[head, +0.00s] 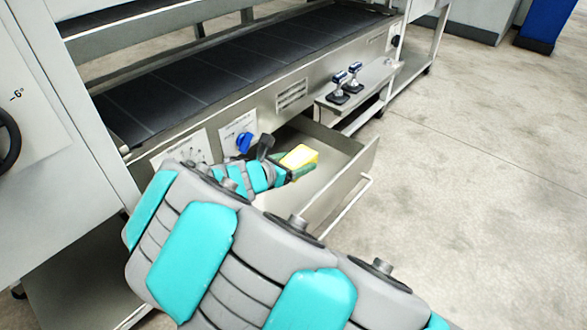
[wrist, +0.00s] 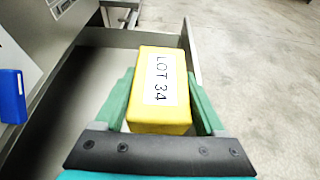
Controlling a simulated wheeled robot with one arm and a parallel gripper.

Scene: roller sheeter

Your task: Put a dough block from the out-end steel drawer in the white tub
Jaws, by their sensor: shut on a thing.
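A yellow dough block (wrist: 160,88) with a white label reading "LOT 34" sits between the green fingers of my gripper (wrist: 163,105) in the wrist view. In the head view the yellow block (head: 299,156) shows at the end of my arm, and my gripper (head: 300,170) is shut on it. The block is over the open steel drawer (head: 340,178); I cannot tell how far it is above the floor. The drawer's side wall (wrist: 191,45) runs to the right of the block in the wrist view. No white tub is visible in either view.
The roller sheeter's dark belt (head: 230,80) runs above the drawer. A side shelf (head: 365,85) holds two handled tools. A blue knob (head: 244,142) is near my wrist. Open concrete floor (head: 480,160) lies to the right.

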